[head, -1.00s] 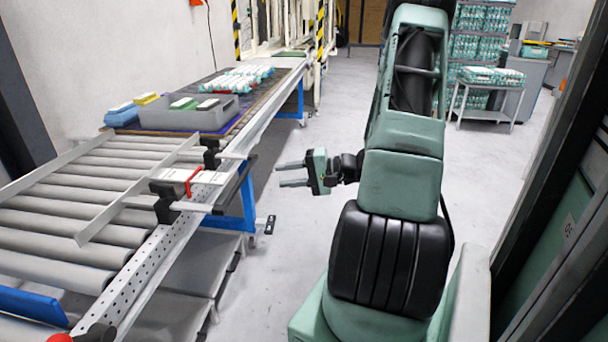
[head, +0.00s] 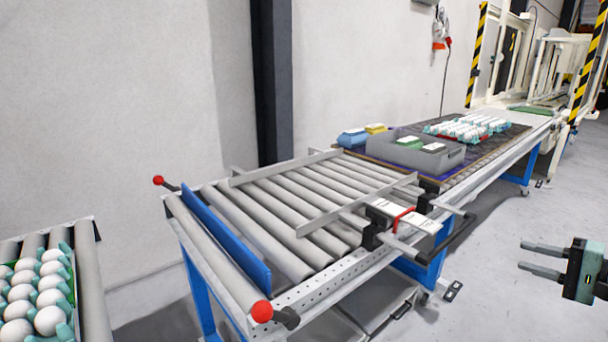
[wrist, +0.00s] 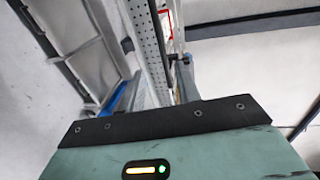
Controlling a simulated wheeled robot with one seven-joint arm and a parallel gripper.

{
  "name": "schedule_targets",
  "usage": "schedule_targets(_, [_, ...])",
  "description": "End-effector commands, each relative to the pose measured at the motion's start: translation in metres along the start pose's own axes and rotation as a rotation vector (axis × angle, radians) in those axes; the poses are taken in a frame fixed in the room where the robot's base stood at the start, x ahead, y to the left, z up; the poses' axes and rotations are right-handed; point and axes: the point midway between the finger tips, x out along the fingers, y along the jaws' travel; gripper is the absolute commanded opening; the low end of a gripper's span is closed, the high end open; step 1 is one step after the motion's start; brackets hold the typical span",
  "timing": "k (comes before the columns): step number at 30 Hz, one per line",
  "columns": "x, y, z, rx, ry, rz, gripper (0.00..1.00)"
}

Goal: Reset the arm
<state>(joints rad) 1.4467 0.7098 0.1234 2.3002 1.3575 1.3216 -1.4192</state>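My gripper (head: 542,260) shows at the right edge of the head view. Its two grey fingers point left and stand apart with nothing between them. It hangs over open floor, to the right of the conveyor and clear of it. In the wrist view the green gripper body (wrist: 180,160) fills the bottom, and the conveyor's perforated side rail (wrist: 146,50) runs above it. Most of my arm is outside the head view.
A roller conveyor (head: 330,282) crosses the middle. A grey bin (head: 450,158) and white eggs on trays (head: 470,127) stand on the belt behind. More eggs (head: 38,290) sit on another roller stand at the lower left. The floor (head: 500,310) at the right is clear.

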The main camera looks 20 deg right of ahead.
Motion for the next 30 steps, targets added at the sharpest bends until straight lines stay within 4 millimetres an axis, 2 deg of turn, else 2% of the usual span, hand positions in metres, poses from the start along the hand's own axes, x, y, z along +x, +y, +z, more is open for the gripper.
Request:
schedule_targets(2, [0.008, -0.006, 0.006, -0.001, -0.036, 0.009, 0.33])
schedule_targets(5, [0.032, -0.021, 0.029, -0.003, -0.151, 0.045, 0.33])
schedule_targets(8, [0.064, -0.043, 0.07, -0.012, -0.337, 0.119, 0.33])
schedule_targets(9, [0.077, -0.052, 0.09, -0.021, -0.421, 0.159, 0.33])
schedule_targets(12, [0.099, -0.069, 0.141, -0.053, -0.617, 0.272, 0.33])
schedule_targets(15, [0.111, -0.083, 0.191, -0.11, -0.791, 0.394, 0.33])
schedule_targets(21, [0.112, -0.103, 0.278, -0.3, -1.065, 0.643, 0.33])
schedule_targets(24, [0.105, -0.111, 0.314, -0.433, -1.162, 0.757, 0.33])
schedule_targets(30, [0.086, -0.129, 0.371, -0.763, -1.276, 0.926, 0.33])
